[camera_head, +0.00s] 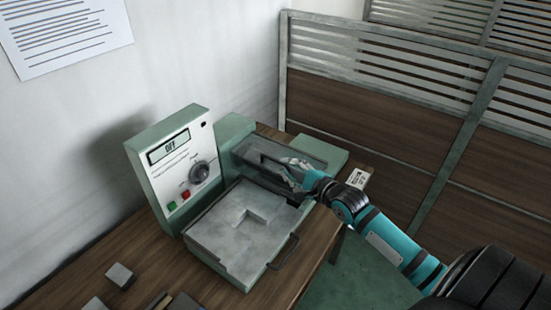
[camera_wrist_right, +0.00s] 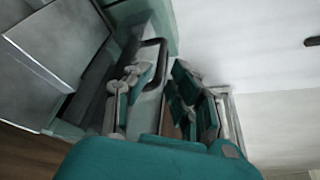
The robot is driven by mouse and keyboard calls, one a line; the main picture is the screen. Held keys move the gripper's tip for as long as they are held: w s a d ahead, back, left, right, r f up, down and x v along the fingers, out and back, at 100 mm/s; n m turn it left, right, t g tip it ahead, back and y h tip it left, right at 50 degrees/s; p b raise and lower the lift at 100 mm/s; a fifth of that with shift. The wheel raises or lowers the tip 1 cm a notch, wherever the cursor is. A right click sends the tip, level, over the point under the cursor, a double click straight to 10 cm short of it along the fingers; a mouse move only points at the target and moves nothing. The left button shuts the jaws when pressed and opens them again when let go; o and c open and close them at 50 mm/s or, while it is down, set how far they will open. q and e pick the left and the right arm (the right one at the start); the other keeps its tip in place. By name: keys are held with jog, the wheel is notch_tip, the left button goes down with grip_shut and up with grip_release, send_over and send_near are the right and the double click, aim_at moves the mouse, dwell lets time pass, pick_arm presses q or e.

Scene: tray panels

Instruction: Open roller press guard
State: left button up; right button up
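The roller press (camera_head: 185,165) is a pale green machine on a wooden table, with a display reading "OFF". Behind its flat metal bed is a dark grey guard panel (camera_head: 262,160) between green end housings, and it looks lowered. My right gripper (camera_head: 292,172) is at the guard's right part and hides some of it. In the right wrist view my gripper (camera_wrist_right: 162,72) has its fingers apart, with a dark bar handle (camera_wrist_right: 157,45) at and partly between the fingertips. I cannot tell if they touch it. My left gripper is in neither view.
Small blocks (camera_head: 120,275) lie at the front left of the table. A slatted partition (camera_head: 370,100) stands behind.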

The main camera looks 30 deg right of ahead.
aim_at(280, 163)
jog(key=x, duration=0.6)
jog(key=shift+w+f+p, duration=0.1)
jog(key=shift+w+p, duration=0.2)
jog(key=shift+w, duration=0.05)
grip_shut()
